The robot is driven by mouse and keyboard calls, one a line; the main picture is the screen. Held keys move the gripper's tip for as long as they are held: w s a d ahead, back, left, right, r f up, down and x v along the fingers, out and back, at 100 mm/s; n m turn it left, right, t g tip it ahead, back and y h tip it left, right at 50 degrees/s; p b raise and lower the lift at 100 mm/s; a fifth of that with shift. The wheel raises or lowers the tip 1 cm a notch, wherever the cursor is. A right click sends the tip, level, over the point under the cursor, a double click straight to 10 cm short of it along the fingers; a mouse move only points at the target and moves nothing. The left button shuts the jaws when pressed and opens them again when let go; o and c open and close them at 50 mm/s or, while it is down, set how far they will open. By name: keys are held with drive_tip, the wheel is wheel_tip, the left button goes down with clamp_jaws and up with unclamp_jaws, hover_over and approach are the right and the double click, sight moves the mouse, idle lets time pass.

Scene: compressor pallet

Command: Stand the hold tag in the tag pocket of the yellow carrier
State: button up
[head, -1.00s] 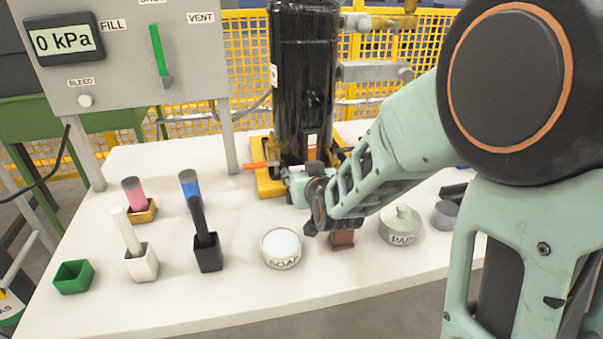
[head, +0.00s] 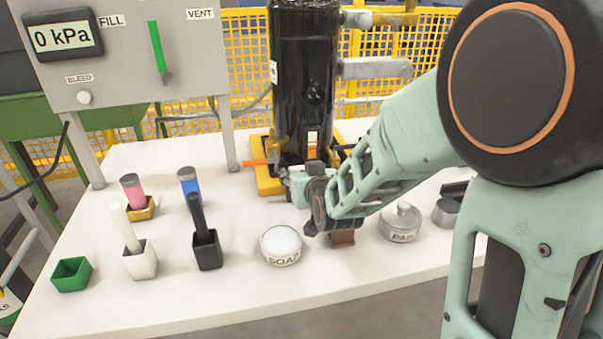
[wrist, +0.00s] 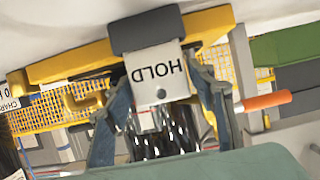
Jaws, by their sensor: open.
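The yellow carrier (head: 268,184) stands on the white table under the black cylinder. It also shows in the wrist view (wrist: 70,66), where the table is at the top. The hold tag (wrist: 157,73) is a pale plate with black HOLD lettering and a small hole. In the wrist view, its end away from the hole meets a dark block (wrist: 158,29) in front of the carrier, which looks like the tag pocket. How deep it sits is hidden. My gripper (wrist: 163,80) is open, with a finger on each side of the tag. In the head view, my gripper (head: 298,184) is at the carrier's front.
A black cylinder (head: 300,85) rises from the carrier. An orange rod (wrist: 263,102) sticks out beside my gripper. A soap tin (head: 281,247), a brown block (head: 342,239) and a lidded tin (head: 401,224) stand nearby. Holders, including a green one (head: 71,275), stand at left.

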drive_tip(key=shift+r, duration=0.15)
drive_tip(key=shift+r+p, duration=2.05)
drive_tip(key=shift+r, duration=1.35)
